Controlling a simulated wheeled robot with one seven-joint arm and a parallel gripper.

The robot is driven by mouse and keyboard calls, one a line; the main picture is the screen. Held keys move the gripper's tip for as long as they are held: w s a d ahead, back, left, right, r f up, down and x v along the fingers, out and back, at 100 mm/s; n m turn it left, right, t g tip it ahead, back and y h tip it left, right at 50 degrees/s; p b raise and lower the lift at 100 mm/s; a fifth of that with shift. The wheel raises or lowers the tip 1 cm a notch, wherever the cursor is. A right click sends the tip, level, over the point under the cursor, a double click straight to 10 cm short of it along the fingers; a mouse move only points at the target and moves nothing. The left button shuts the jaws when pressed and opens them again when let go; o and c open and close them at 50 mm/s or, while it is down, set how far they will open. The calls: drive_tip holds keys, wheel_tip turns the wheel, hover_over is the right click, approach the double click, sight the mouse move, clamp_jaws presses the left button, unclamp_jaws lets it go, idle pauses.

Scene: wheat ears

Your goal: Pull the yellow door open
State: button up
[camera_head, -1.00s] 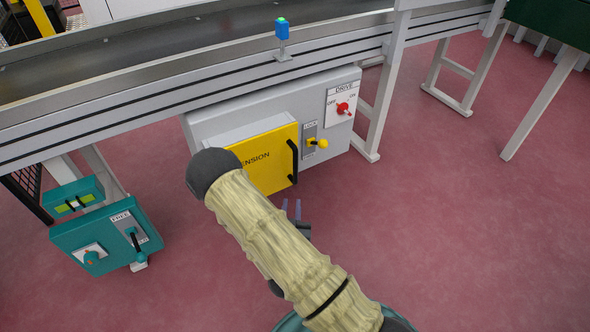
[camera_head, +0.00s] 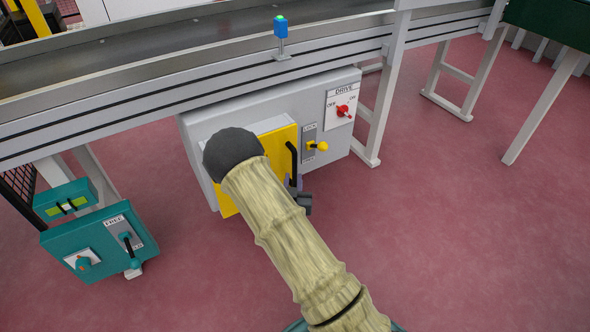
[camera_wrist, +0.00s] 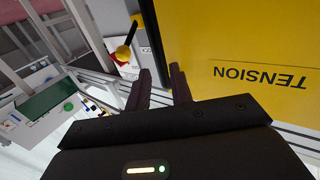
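The yellow door (camera_head: 283,146) is on the front of a grey box under the conveyor and looks shut. My arm hides much of it in the head view. The wrist view shows the yellow door (camera_wrist: 250,40) close up with the word TENSION upside down. Its black upright handle (camera_head: 292,160) is near the door's right edge; it also shows in the wrist view (camera_wrist: 155,40). My gripper (camera_wrist: 162,86) has its fingers apart, one to each side of the handle's line. I cannot tell whether they touch it. In the head view, my gripper (camera_head: 297,187) is at the handle's lower end, partly hidden.
A yellow lock lever (camera_head: 318,146) sits just right of the door, with a red DRIVE switch (camera_head: 343,110) above it. A teal box (camera_head: 98,243) stands at the left. Conveyor legs (camera_head: 385,100) rise at the right. The red floor in front is clear.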

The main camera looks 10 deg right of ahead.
sight(295, 167)
drive_tip(key=b+x, duration=0.2)
drive_tip(key=x, duration=0.3)
drive_tip(key=shift+w+f, duration=0.1)
drive_tip(key=shift+w, duration=0.25)
drive_tip(key=shift+w+d, duration=0.2)
drive_tip(key=shift+w, duration=0.3)
drive_tip(key=shift+c, duration=0.2)
clamp_jaws()
